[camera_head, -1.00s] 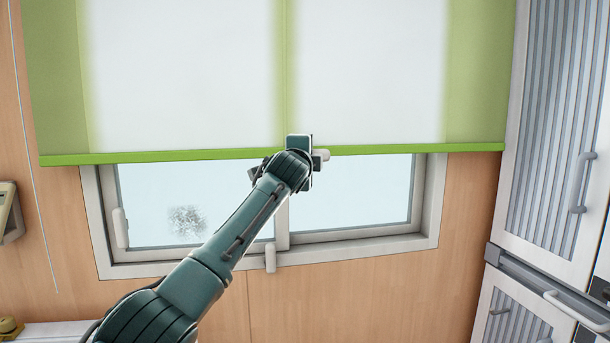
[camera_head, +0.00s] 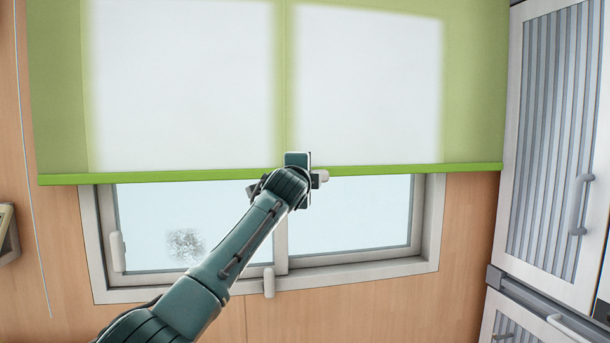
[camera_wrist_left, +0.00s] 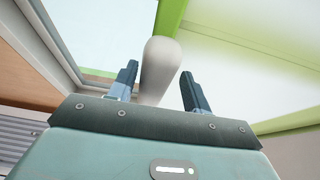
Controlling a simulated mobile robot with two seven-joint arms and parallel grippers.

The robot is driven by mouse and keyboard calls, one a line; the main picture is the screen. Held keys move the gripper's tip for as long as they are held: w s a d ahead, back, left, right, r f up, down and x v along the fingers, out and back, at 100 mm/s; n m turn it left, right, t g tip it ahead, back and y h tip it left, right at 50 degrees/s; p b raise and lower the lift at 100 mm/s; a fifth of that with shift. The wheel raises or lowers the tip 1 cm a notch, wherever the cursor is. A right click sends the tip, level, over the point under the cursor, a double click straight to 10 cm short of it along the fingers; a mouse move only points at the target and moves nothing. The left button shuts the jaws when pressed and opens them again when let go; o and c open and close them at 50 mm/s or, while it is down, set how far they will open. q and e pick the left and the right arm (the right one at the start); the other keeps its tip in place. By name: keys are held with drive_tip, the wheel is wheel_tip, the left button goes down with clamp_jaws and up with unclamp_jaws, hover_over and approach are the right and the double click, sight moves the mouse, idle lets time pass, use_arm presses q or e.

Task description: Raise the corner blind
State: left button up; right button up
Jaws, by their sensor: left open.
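The green blind (camera_head: 470,90) hangs over the upper part of the window, its bright green bottom bar (camera_head: 420,169) crossing the window. A pale rounded knob (camera_head: 322,176) shows at the bar, just right of my left gripper (camera_head: 290,185). In the left wrist view, this knob (camera_wrist_left: 160,62) stands between the two dark fingers of my left gripper (camera_wrist_left: 159,70). The fingers are open, with a gap visible on the right side of the knob; contact on the left is unclear. The arm hides part of the bar in the head view. My right gripper is not in view.
The window frame (camera_head: 430,235) shows below the bar, with a pale handle (camera_head: 269,282) at its bottom. A tall white cabinet (camera_head: 550,130) with a grey handle stands at the right. A thin cord (camera_head: 33,200) hangs on the wood wall at the left.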

use_arm(q)
drive_tip(key=shift+f, duration=0.1)
drive_tip(key=s+a+b, duration=0.1)
drive_tip(key=s+b, duration=0.4)
drive_tip(key=s, duration=0.8)
drive_tip(key=shift+a+b, duration=0.3)
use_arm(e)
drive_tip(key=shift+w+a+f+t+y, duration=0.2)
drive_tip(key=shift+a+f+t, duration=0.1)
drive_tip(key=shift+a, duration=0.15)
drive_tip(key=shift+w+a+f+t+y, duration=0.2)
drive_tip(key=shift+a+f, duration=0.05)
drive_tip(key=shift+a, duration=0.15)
